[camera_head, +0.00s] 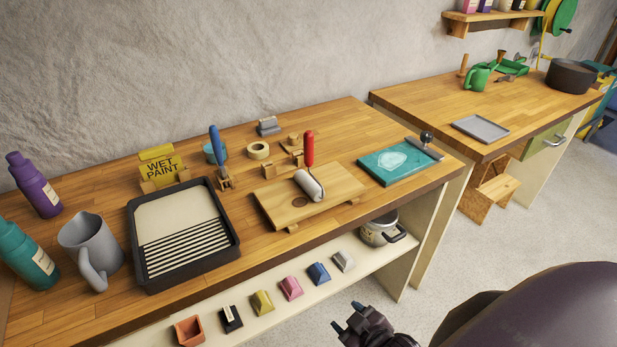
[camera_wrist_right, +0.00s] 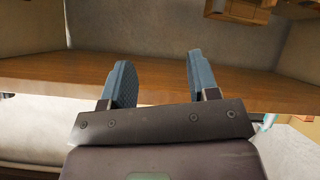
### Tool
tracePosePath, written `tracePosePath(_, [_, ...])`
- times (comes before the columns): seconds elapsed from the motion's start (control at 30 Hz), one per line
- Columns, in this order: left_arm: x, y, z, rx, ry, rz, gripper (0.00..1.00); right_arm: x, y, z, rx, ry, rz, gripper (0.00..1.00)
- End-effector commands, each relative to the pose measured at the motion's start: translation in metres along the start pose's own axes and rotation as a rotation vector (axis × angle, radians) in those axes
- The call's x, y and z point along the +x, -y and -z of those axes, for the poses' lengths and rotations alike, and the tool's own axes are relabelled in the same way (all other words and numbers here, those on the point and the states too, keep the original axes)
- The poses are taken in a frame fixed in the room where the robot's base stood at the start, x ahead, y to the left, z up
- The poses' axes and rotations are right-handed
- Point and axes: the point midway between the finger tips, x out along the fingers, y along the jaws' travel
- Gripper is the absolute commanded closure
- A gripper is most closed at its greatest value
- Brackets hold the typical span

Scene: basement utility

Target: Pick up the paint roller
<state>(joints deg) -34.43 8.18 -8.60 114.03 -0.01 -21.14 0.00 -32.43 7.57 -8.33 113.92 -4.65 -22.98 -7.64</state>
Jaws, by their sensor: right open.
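The paint roller (camera_head: 309,183) has a red handle and a white sleeve. It rests on a wooden stand on the workbench, its handle pointing up and its sleeve on the board. My right gripper (camera_head: 348,318) is at the lower right in the head view, below and in front of the bench, well apart from the roller. In the right wrist view its two blue-grey fingers (camera_wrist_right: 157,84) are spread with nothing between them. The roller cannot be made out in the wrist view. My left gripper is not in view.
A black paint tray (camera_head: 237,245) lies left of the wooden stand (camera_head: 345,185). A teal board (camera_head: 397,162) lies right. A grey pitcher (camera_head: 88,243) and bottles stand at the left. The lower shelf (camera_head: 268,320) holds several small coloured blocks and a pot (camera_head: 380,232).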

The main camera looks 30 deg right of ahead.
Motion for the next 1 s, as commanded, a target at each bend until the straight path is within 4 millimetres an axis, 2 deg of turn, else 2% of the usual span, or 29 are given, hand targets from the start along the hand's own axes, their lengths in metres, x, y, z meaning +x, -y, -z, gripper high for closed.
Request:
tracePosePath(0.03, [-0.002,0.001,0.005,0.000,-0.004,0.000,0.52,0.005,-0.004,0.016,-0.097,-0.010,-0.020,0.45])
tracePosePath(0.3, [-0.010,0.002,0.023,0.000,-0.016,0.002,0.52,0.029,-0.034,0.089,-0.804,0.037,-0.184,0.45])
tracePosePath(0.47, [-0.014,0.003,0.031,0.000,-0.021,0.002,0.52,0.036,-0.052,0.132,-1.179,0.118,-0.288,0.45])
tracePosePath(0.73, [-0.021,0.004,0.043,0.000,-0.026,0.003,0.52,0.036,-0.083,0.203,-1.719,0.342,-0.443,0.45])
tracePosePath(1.0, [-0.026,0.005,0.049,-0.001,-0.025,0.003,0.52,0.036,-0.100,0.272,-2.243,0.628,-0.577,0.45])
